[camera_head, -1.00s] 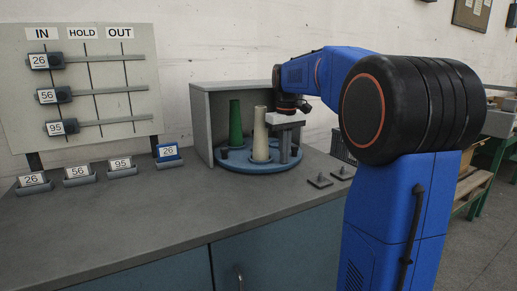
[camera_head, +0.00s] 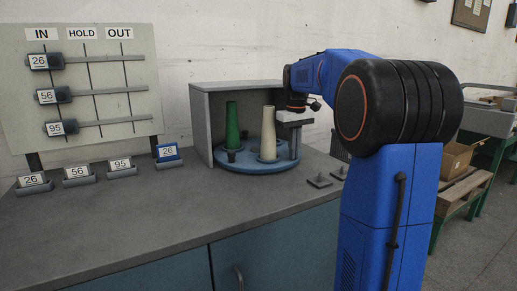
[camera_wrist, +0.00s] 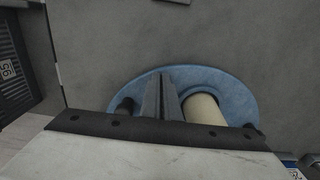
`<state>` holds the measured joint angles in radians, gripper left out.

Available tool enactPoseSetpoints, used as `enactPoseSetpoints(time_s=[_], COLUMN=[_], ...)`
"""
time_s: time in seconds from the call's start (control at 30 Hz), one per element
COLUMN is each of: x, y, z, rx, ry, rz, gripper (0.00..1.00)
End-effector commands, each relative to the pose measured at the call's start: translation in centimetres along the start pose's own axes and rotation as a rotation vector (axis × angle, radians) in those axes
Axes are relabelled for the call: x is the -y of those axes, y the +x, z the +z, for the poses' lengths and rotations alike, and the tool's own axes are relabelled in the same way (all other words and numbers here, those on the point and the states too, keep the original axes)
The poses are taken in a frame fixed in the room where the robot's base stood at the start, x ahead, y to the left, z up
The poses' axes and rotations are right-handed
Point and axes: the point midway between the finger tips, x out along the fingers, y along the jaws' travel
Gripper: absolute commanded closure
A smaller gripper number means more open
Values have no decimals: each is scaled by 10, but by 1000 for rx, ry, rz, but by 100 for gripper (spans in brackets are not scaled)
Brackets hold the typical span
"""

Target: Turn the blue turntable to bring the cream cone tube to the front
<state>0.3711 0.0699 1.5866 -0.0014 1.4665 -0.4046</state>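The blue turntable (camera_head: 250,167) sits on the counter, partly inside a grey open-sided housing. A green cone tube (camera_head: 232,126) stands upright on its left, toward the back. The cream cone tube (camera_head: 268,134) stands upright at the front right; it also shows in the wrist view (camera_wrist: 205,110). My gripper (camera_head: 295,152) points down over the turntable's right side, beside the cream tube. In the wrist view its fingers (camera_wrist: 162,98) look closed together, with the cream tube just to their right. Short dark pegs (camera_wrist: 125,107) stand on the disc. Whether the fingertips touch a peg is hidden.
The grey housing (camera_head: 203,122) walls the turntable's left and back. Two small dark plates (camera_head: 319,181) lie on the counter to its right. Several labelled blocks (camera_head: 122,168) and a slider board (camera_head: 90,85) stand at left. The front counter is clear.

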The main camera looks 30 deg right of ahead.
Motion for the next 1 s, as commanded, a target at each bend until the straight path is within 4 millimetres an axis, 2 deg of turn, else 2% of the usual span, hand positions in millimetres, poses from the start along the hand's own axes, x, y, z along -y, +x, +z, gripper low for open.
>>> enactPoseSetpoints(time_s=[0.03, 0.43, 1.0], x=[-5, -9, -22], y=[17, 16, -24], z=[-3, -5, 16], rx=[25, 23, 20], ry=[4, 1, 1], rz=[-11, -12, -9], gripper=[100, 100, 100])
